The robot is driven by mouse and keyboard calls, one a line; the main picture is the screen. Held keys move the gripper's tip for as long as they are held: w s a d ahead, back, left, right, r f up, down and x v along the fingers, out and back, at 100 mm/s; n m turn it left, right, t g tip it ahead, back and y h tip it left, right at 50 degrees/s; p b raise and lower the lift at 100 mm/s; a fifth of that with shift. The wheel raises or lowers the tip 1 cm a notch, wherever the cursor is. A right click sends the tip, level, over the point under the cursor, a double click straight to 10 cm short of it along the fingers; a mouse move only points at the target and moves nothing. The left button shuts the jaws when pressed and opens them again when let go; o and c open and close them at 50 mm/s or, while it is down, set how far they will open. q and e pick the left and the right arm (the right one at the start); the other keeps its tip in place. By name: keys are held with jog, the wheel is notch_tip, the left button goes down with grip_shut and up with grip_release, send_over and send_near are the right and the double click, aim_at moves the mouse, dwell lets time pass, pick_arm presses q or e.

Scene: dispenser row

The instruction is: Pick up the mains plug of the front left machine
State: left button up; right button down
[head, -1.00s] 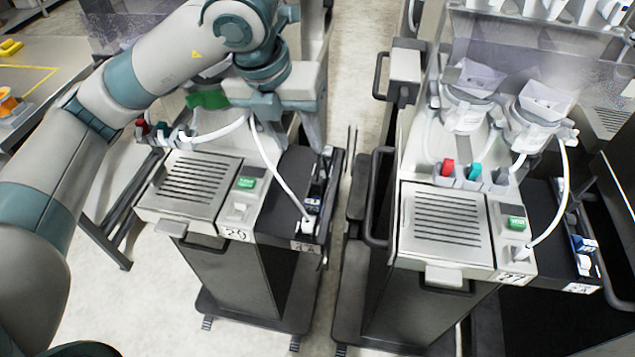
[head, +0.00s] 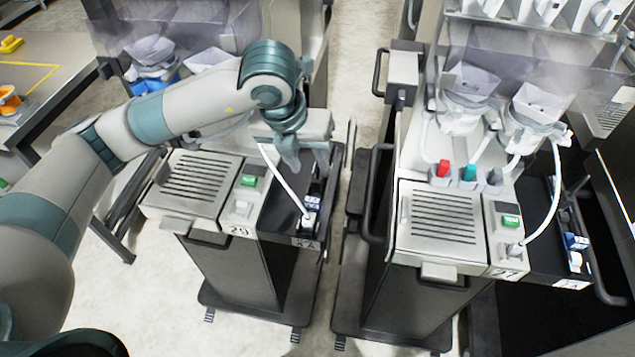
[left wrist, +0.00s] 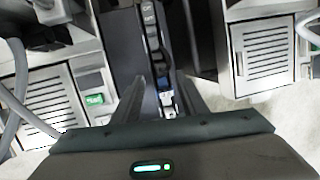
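The front left machine (head: 190,180) has a grey grille top, a green button and a label that reads 29. A white cable (head: 284,182) runs down to a white mains plug (head: 308,222) at the near end of the socket strip on the black side shelf (head: 275,215). My left gripper (head: 306,165) is open and empty above the far part of this shelf, apart from the plug. In the left wrist view, its fingers (left wrist: 162,97) stand apart on both sides of the strip, with small white and blue parts (left wrist: 167,101) between them. My right gripper is not in view.
A similar machine (head: 445,220) stands to the right across a narrow gap, with its own cable, handles and side shelf. Hoppers (head: 150,55) stand behind my left arm. A workbench (head: 50,75) is at the far left. Bare floor (head: 150,290) shows at the front left.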

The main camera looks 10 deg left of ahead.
aim_at(317, 178)
pick_arm(q)
jog(key=shift+w+d+f+p, duration=0.1)
jog(key=shift+w+f+p, duration=0.05)
jog(key=shift+f+p, duration=0.25)
jog(key=p+x, duration=0.2)
jog(key=x, duration=0.1)
jog(key=shift+w+d+f, duration=0.1)
jog(key=shift+w+f, duration=0.05)
jog(key=shift+f, duration=0.45)
grip_shut()
